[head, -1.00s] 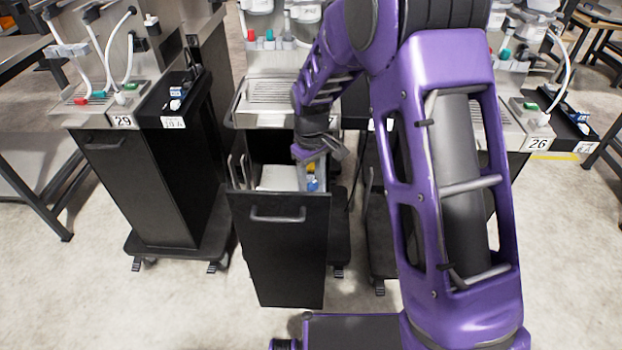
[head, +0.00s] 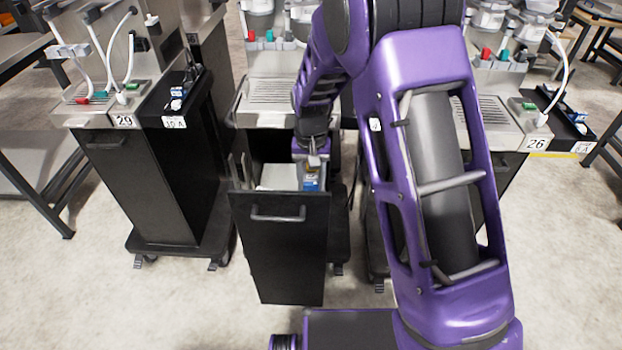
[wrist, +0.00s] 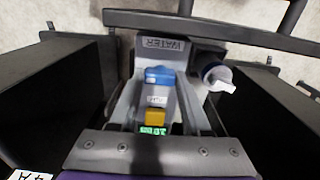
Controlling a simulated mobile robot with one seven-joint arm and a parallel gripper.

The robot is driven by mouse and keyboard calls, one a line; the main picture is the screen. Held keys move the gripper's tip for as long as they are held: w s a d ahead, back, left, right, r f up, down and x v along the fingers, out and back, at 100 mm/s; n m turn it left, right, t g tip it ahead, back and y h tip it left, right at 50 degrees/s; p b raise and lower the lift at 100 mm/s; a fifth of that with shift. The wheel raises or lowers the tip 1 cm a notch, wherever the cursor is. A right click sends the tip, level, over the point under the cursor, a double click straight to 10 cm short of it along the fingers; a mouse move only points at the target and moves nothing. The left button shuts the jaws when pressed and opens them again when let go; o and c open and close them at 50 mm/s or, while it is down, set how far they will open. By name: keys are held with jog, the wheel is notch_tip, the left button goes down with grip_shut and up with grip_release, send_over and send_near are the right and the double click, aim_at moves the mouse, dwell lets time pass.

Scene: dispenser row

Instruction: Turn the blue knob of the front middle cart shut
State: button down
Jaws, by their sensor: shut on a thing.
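The front middle cart (head: 280,250) has its tall black front drawn out, with a handle on it. Inside it, at the right, is a grey unit that shows in the wrist view with a WATER label, the blue knob (wrist: 159,75) and a yellow button (wrist: 155,116). A small green-lit display (wrist: 152,130) lies below the button. My gripper (head: 314,160) reaches down into the drawn-out part from above. The exact finger contact is hard to make out.
A white nozzle-like part (wrist: 222,80) sits right of the knob. Dark side walls stand on both sides. Cart 29 (head: 95,120) is at the left and cart 26 (head: 520,130) at the right. The floor in front is bare.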

aim_at(311, 183)
dwell(0.4)
jog(key=shift+c, duration=1.8)
grip_release()
notch_tip(311, 183, up, 18)
jog(key=p, duration=0.2)
jog(key=shift+f, duration=0.25)
